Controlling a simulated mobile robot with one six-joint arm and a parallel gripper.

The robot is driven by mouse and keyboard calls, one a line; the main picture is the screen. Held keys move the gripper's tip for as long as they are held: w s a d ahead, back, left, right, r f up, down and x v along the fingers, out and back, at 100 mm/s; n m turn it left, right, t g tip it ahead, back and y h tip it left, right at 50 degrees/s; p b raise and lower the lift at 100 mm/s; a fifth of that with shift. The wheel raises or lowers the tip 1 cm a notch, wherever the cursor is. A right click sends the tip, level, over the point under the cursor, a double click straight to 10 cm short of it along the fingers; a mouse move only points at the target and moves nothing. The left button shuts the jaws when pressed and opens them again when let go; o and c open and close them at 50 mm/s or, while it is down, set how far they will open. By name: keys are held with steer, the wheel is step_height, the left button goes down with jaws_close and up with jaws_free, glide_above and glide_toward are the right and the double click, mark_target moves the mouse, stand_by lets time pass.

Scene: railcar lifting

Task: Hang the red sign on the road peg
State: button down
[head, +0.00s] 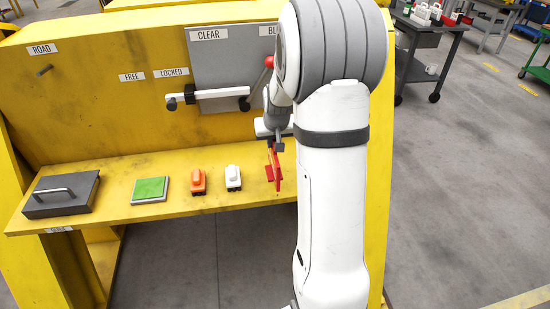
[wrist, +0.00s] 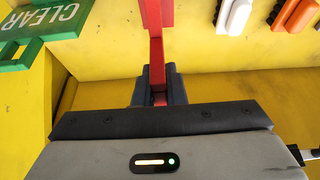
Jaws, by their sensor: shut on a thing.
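The red sign (head: 273,168) hangs below my gripper (head: 278,146) in the head view, above the right part of the yellow shelf. In the wrist view my gripper (wrist: 156,92) is shut on the red bar of the sign (wrist: 156,55), with a dark finger on each side. The sign's face and lettering do not show. The road peg (head: 44,70) is a short dark peg under the ROAD label, at the far left of the yellow back panel. It is bare and well to the left of my gripper.
A grey handled block (head: 62,194), a green plate (head: 150,189), an orange car (head: 198,181) and a white car (head: 233,177) stand on the shelf. A green CLEAR sign (wrist: 45,28) shows in the wrist view.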

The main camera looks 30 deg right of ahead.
mark_target(275, 155)
steer(key=f, duration=0.5)
steer(key=shift+d+f+p, duration=0.15)
steer(key=shift+d+p, duration=0.05)
steer(key=shift+p, duration=0.2)
steer(key=shift+s, duration=0.15)
steer(key=c, duration=1.9)
jaws_free()
steer(key=shift+f, duration=0.15)
steer(key=shift+c, duration=0.2)
steer(key=o, duration=0.4)
steer(key=shift+o, duration=0.2)
